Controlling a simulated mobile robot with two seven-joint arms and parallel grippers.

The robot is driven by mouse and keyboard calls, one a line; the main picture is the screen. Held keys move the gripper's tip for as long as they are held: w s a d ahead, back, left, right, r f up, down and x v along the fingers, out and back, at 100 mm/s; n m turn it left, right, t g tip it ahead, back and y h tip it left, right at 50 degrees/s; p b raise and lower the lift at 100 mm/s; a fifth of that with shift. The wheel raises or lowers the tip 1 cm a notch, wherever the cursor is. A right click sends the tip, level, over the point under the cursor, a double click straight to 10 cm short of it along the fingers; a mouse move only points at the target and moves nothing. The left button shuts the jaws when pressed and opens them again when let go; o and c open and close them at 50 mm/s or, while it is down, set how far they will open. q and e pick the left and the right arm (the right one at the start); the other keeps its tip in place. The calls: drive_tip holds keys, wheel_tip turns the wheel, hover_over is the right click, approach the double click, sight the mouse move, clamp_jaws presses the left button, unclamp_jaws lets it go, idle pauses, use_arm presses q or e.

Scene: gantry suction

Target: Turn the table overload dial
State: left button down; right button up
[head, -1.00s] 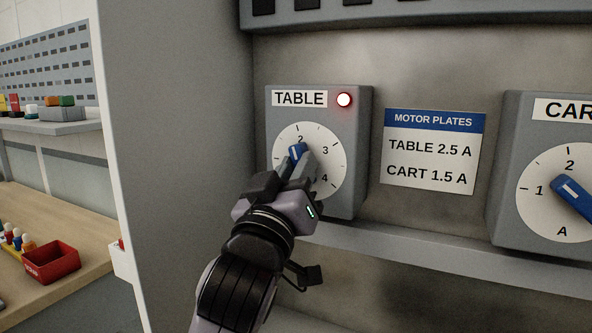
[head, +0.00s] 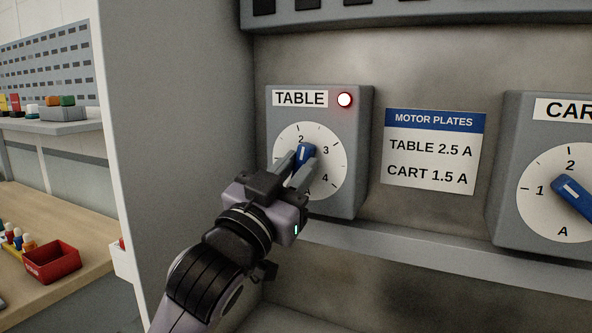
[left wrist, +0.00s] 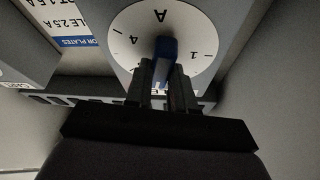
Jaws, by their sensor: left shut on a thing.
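The table overload dial (head: 335,163) is a white disc on a grey box labelled TABLE. Its blue knob (head: 306,153) has a white mark pointing nearly straight up, just right of the 2. My left gripper (head: 302,166) is shut on the knob, one finger on each side. The fingers and hand hide the lower left of the dial. In the left wrist view the knob (left wrist: 167,49) stands between the fingertips (left wrist: 163,78), and the dial face (left wrist: 204,37) appears upside down. My right gripper is not in view.
A red lamp (head: 344,100) glows on the TABLE box. The motor plate (head: 432,150) reads TABLE 2.5 A, CART 1.5 A. A second box at right carries the CART dial (head: 545,207). A ledge (head: 400,248) runs below. A bench with a red bin (head: 52,262) is at left.

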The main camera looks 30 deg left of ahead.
use_arm(q)
drive_tip(key=shift+m+h, duration=0.4)
drive_tip(key=shift+m, duration=0.5)
drive_tip(key=c, duration=1)
unclamp_jaws()
drive_tip(key=shift+o, duration=0.2)
drive_tip(key=shift+f, duration=0.1)
